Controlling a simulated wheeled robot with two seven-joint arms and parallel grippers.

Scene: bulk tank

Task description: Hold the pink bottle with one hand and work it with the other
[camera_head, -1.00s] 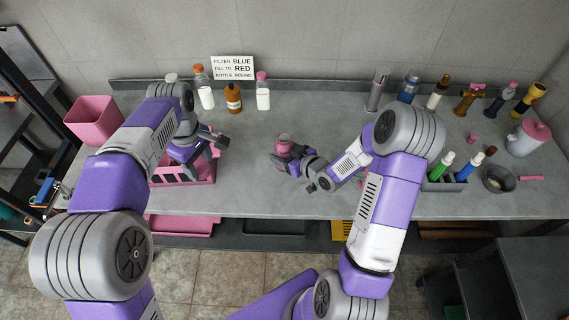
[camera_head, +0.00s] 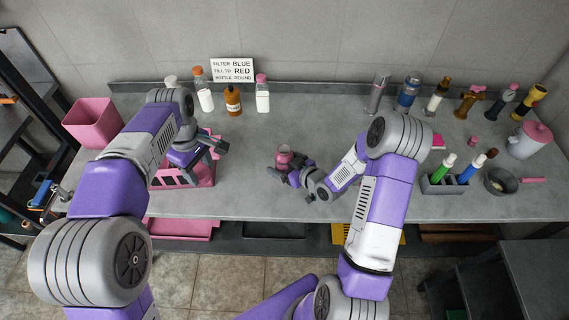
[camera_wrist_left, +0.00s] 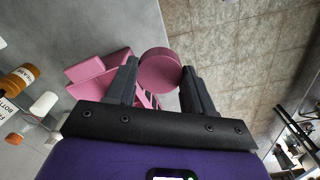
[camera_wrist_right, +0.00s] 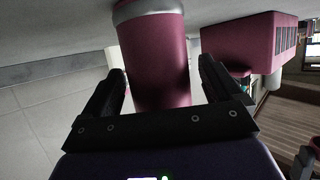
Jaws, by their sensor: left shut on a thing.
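The pink bottle (camera_head: 284,156) is at my right gripper (camera_head: 279,174), over the middle of the bench. In the right wrist view the pink bottle (camera_wrist_right: 155,60), with a grey band near one end, lies between the fingers of my right gripper (camera_wrist_right: 160,72). A narrow gap shows on one side, so I cannot tell whether they clamp it. My left gripper (camera_head: 222,147) is above the pink crate. In the left wrist view my left gripper (camera_wrist_left: 158,75) is shut on a round pink cap (camera_wrist_left: 159,69). The head view does not show this cap clearly.
The slotted pink crate (camera_head: 205,178) sits below my left gripper. A pink bin (camera_head: 92,122) stands at the left. Several bottles, among them a brown one (camera_head: 233,98), stand by a sign (camera_head: 232,69). A marker rack (camera_head: 445,186) and small pan (camera_head: 499,181) are right.

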